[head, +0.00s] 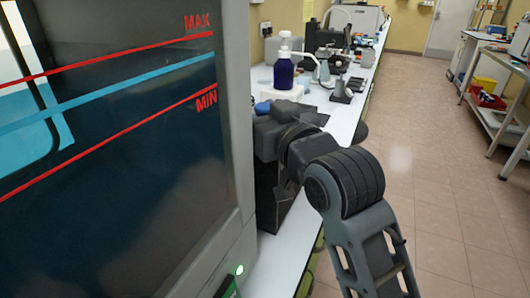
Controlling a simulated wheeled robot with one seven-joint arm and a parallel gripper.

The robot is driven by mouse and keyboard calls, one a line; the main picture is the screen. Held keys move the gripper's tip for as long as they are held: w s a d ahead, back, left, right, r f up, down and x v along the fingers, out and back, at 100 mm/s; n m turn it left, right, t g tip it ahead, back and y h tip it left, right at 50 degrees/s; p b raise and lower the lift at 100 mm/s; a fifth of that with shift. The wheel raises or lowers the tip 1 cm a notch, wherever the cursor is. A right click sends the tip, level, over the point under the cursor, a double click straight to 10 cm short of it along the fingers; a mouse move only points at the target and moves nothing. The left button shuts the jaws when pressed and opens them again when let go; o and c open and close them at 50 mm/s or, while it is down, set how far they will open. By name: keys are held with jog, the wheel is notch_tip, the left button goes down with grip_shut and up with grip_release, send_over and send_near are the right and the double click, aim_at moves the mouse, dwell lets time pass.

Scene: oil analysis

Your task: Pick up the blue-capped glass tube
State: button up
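No glass tube can be made out clearly in the head view. A small blue shape (262,107) shows on the bench just beyond my wrist; I cannot tell if it is the tube's cap. My gripper (268,137) is over the bench, close to the right edge of the large grey-framed device. Its fingers are hidden by the wrist and the device, so whether it is open or holds anything does not show.
The large device with MAX and MIN lines (130,150) blocks the left side. A dark blue pump bottle (284,74) stands on the white bench (348,112), with a microscope (335,40) farther back. The tiled floor (440,180) at right is clear.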

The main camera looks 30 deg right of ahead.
grip_shut()
dwell(0.5)
